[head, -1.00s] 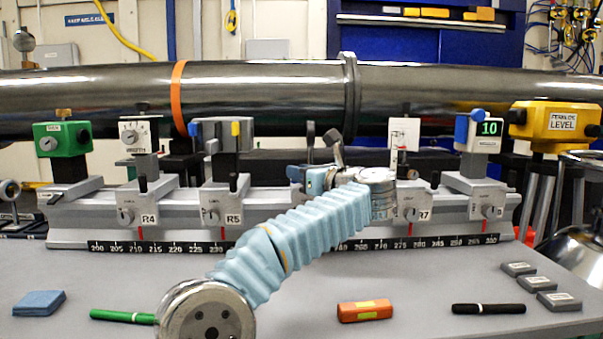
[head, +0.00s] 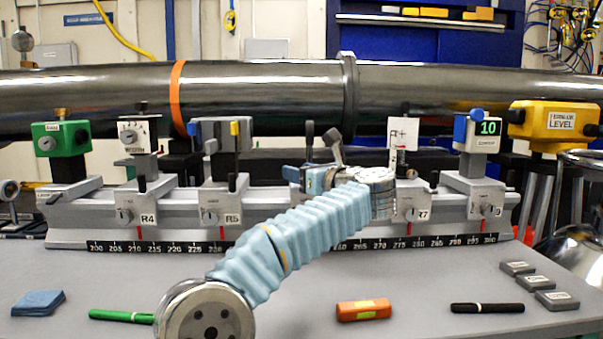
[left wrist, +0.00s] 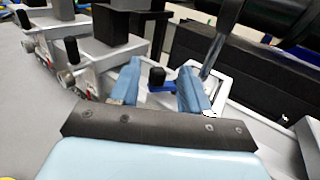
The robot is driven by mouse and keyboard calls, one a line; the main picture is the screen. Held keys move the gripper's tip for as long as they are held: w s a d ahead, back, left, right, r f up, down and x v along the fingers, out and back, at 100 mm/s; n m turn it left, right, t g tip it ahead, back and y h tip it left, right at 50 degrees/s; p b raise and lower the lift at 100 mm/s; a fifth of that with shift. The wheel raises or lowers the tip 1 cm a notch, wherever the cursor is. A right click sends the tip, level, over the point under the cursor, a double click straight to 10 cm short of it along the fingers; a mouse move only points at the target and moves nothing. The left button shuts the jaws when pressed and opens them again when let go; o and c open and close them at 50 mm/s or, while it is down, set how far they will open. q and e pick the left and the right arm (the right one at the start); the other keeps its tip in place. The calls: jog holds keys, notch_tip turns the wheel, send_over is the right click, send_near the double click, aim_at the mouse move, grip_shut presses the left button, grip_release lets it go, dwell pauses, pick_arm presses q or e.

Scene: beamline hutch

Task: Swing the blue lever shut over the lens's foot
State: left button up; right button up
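The blue lever (left wrist: 160,87), with an upright black knob (left wrist: 157,75), shows in the left wrist view between my two blue fingertips. My left gripper (left wrist: 162,88) is open, with one finger on each side of the knob and visible gaps to it. A grey post (left wrist: 222,42), seemingly the lens's, rises from a pale foot (left wrist: 213,84) just beyond the right finger. In the head view my left gripper (head: 311,178) is at the middle of the rail. The dark tilted lens mount (head: 334,142) stands behind it. My wrist hides the foot and lever there. My right gripper is not in view.
The grey rail (head: 180,212) carries several instruments on carriers to both sides of my gripper. A large dark pipe (head: 270,95) runs behind and above. An orange block (head: 364,310), a black marker (head: 488,308) and a blue cloth pad (head: 38,302) lie on the bench in front.

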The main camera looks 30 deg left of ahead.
pick_arm(q)
jog(key=shift+s+d, duration=0.2)
jog(key=shift+d, duration=0.2)
jog(key=b+v, duration=0.2)
jog(key=v, duration=1.1)
jog(key=shift+c, duration=0.3)
